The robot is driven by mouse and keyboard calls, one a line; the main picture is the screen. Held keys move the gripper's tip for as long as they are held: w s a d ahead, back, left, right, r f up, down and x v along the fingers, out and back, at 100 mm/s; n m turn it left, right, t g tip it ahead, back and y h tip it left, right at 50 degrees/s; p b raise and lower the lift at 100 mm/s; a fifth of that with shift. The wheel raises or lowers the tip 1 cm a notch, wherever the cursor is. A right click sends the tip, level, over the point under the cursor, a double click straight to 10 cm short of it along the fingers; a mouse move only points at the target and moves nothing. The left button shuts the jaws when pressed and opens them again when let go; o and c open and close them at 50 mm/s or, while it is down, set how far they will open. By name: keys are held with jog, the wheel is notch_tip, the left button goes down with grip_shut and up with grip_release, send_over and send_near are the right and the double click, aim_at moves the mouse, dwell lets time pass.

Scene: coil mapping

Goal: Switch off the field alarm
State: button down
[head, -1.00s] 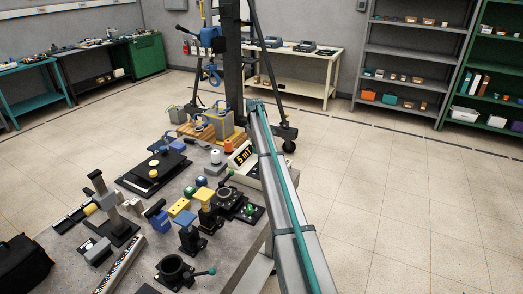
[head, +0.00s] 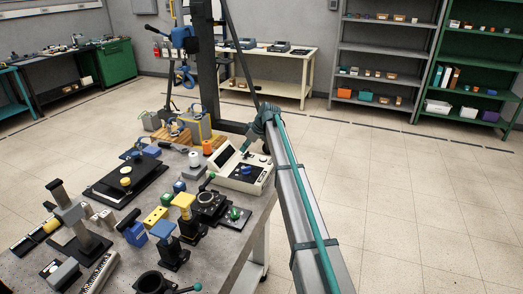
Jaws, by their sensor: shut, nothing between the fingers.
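The white console (head: 247,182), which I take to be the field alarm, stands at the far right corner of the bench. It has a tilted black panel (head: 224,156), now dark with no legible text, and a blue knob (head: 247,169) on its top. My gripper (head: 244,150) is small at the end of my arm, just behind and above the console. It is shut and appears empty. I cannot tell whether its tips touch the console.
The grey bench (head: 226,230) is crowded left of the console. A black round fixture (head: 210,204), a green-knobbed plate (head: 235,214), a yellow-topped post (head: 186,205) and a blue-topped post (head: 164,232) stand near. An orange spool (head: 207,147) is behind. Floor to the right is open.

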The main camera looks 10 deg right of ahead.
jog(key=shift+a+r, duration=0.1)
jog(key=shift+a, duration=0.2)
jog(key=shift+r, duration=0.75)
jog(key=shift+d, duration=0.1)
jog(key=s+d+f+p+v, duration=0.1)
jog(key=p+v, duration=0.1)
jog(key=v, duration=0.7)
jog(key=shift+d+r+p, duration=0.25)
jog(key=shift+d+p, duration=0.15)
jog(key=shift+d, duration=0.05)
jog(key=shift+s, duration=0.1)
